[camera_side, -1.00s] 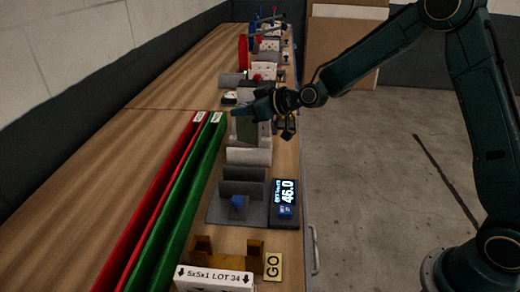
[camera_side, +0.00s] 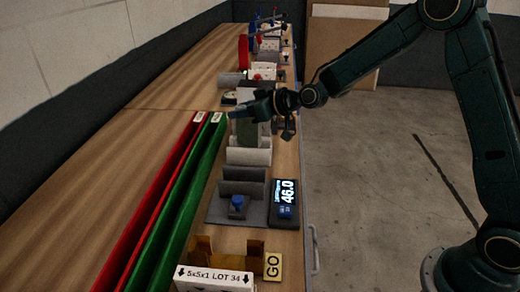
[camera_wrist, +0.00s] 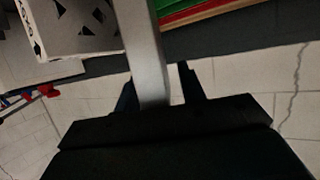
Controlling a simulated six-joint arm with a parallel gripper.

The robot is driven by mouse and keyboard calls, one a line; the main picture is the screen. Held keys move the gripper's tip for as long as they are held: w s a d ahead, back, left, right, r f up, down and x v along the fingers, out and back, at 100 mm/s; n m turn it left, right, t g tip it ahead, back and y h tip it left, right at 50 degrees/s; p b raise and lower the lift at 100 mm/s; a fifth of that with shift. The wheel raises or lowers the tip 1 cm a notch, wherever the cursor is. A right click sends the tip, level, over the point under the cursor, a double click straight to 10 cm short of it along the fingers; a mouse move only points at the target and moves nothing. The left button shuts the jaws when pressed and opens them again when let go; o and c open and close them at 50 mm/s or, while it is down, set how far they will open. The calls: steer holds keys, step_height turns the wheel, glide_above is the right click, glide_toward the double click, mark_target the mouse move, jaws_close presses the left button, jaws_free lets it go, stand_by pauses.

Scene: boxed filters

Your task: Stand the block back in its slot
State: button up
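A grey-green upright block (camera_side: 247,133) stands at the pale grey slotted holder (camera_side: 249,156) in the side view. How deep it sits is too small to tell. My gripper (camera_side: 243,113) is over the block's top, with its fingers pointing left. In the wrist view, a light grey bar (camera_wrist: 148,55) runs between the two dark fingers of my gripper (camera_wrist: 160,88). A narrow gap shows on the bar's right side. Whether the fingers press on it cannot be told.
Long red (camera_side: 155,205) and green (camera_side: 180,200) rails lie left of the holder. In front are a grey stand with a blue knob (camera_side: 238,201), a display reading 46.0 (camera_side: 286,198) and a white labelled box (camera_side: 214,278). More items crowd behind my gripper.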

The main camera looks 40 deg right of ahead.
steer(key=v, duration=1.2)
steer(key=shift+r, duration=0.15)
stand_by(0.3)
steer(key=s+d+r+m+g+h, duration=0.1)
steer(key=s+m+g+h, duration=0.1)
steer(key=s, duration=1.4)
steer(key=s+d+r+m+g+h, duration=0.2)
steer(key=s+g, duration=0.3)
steer(key=s, duration=1.1)
steer(key=shift+r+h, duration=0.2)
steer(key=shift+h, duration=0.3)
steer(key=shift+o, duration=0.4)
steer(key=shift+w+r, duration=0.1)
